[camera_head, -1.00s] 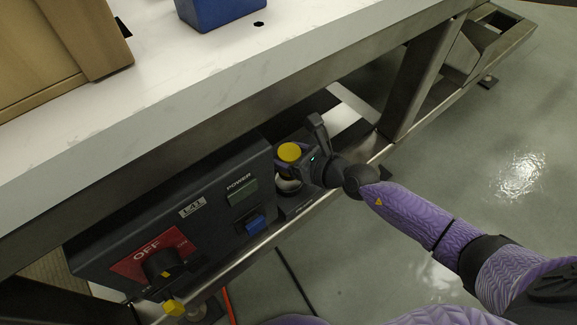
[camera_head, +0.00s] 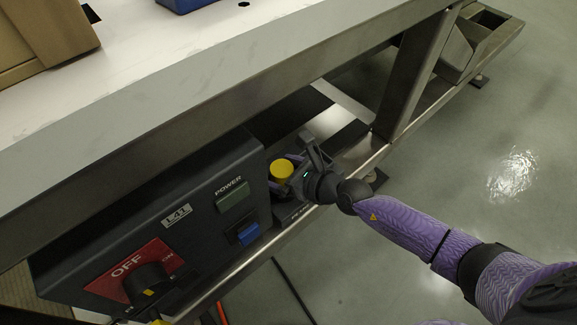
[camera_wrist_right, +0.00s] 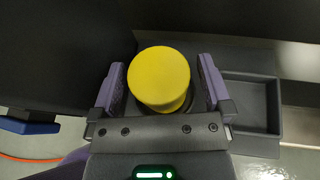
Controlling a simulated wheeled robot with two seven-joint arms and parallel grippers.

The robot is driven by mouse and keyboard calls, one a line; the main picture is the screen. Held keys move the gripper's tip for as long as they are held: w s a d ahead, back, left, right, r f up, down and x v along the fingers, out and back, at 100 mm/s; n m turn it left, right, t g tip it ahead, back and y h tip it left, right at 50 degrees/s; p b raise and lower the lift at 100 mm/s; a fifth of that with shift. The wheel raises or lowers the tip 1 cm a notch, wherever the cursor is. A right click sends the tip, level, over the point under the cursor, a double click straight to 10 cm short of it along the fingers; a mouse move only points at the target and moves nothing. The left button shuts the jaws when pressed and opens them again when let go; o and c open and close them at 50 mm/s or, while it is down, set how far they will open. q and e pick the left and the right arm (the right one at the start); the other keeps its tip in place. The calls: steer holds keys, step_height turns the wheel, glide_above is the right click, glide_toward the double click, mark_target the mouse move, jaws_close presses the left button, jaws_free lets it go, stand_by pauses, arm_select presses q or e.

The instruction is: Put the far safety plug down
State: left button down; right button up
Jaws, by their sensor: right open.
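The safety plug with a round yellow top (camera_head: 282,170) is beside the right end of the dark control box, under the table. My right gripper (camera_head: 284,174) is around it. In the right wrist view the yellow plug (camera_wrist_right: 160,77) stands between the two purple-padded fingers of my right gripper (camera_wrist_right: 162,88). The fingers are open, with a narrow gap visible on each side of the plug. The plug's lower part is mostly hidden below its cap. My left gripper is not in view.
The control box (camera_head: 150,215) has a red OFF panel (camera_head: 128,272) with a black knob and a blue part (camera_head: 248,234). A dark empty tray compartment (camera_wrist_right: 250,104) lies right of the plug. The table edge (camera_head: 190,110) hangs above; a metal leg (camera_head: 415,75) stands to the right.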

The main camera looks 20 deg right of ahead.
steer(key=p+v, duration=0.2)
steer(key=v, duration=0.9)
steer(key=s+d+f+m+g+h, duration=0.2)
steer(key=s+d+f+m+h, duration=0.3)
steer(key=f+m, duration=0.45)
steer(key=s+d+f+m+g+h, duration=0.1)
steer(key=s+d+f+m+h, duration=0.2)
steer(key=s+d+f+m, duration=0.5)
steer(key=s+a+f+m+g+h, duration=0.1)
steer(key=s+a+f+m+g, duration=0.15)
steer(key=s+f+m, duration=0.4)
steer(key=s+a+f+m+g, duration=0.1)
steer(key=s+f+m+g, duration=0.25)
steer(key=s+m, duration=0.55)
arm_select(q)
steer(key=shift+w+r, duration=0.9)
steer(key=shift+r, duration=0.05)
arm_select(e)
steer(key=s+a+m+g, duration=0.2)
steer(key=s+a+m, duration=0.1)
steer(key=s, duration=0.4)
steer(key=s+a+m+g+y, duration=0.1)
steer(key=s+a+m+g, duration=0.1)
steer(key=s, duration=0.6)
steer(key=shift+a+f+m+g, duration=0.45)
steer(key=shift+a+m, duration=0.1)
steer(key=shift+m, duration=0.25)
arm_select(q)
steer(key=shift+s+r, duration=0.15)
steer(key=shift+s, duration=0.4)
